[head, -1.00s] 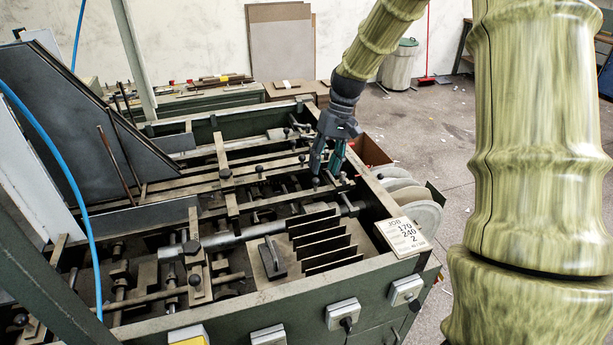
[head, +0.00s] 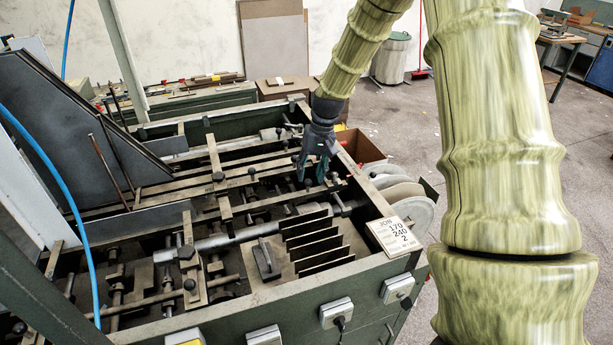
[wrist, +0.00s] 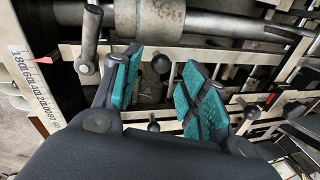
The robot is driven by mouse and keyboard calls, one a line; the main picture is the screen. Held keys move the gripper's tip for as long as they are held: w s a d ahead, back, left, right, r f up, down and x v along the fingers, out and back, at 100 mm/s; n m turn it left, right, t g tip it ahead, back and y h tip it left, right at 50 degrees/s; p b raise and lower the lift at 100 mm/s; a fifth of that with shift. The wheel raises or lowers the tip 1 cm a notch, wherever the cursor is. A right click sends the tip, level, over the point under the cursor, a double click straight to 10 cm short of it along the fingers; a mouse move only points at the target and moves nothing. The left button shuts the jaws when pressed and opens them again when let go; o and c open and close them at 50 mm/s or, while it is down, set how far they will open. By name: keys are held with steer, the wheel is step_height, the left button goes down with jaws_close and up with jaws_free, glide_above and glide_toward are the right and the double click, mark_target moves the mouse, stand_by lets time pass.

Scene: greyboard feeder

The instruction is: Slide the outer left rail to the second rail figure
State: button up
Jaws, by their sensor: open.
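My gripper (head: 317,172) is open and hangs fingers-down over the far right part of the feeder. In the wrist view its two teal-padded fingers (wrist: 160,78) are apart, with a black ball knob (wrist: 161,63) showing between them. I cannot tell how far below the fingertips the knob lies. Pale rails (wrist: 205,55) run across under the fingers. A scale (wrist: 36,88) with a red pointer (wrist: 41,60) shows at the left of the wrist view. A job card (head: 390,236) reads 170, 240, 2. Which rail is the outer left one is not clear.
A grey clamp lever (wrist: 90,38) stands close to the left finger in the wrist view, and a thick steel shaft (wrist: 215,22) runs above. Dark upright plates (head: 318,240) stand nearer the front of the feeder. A cardboard box (head: 358,147) is beyond its right edge.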

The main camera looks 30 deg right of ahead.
steer(key=shift+w+a+f, duration=0.1)
steer(key=shift+a+f, duration=0.15)
steer(key=shift+f, duration=0.45)
steer(key=shift+f+p, duration=0.3)
steer(key=shift+f, duration=0.35)
steer(key=shift+a, duration=0.1)
jaws_close()
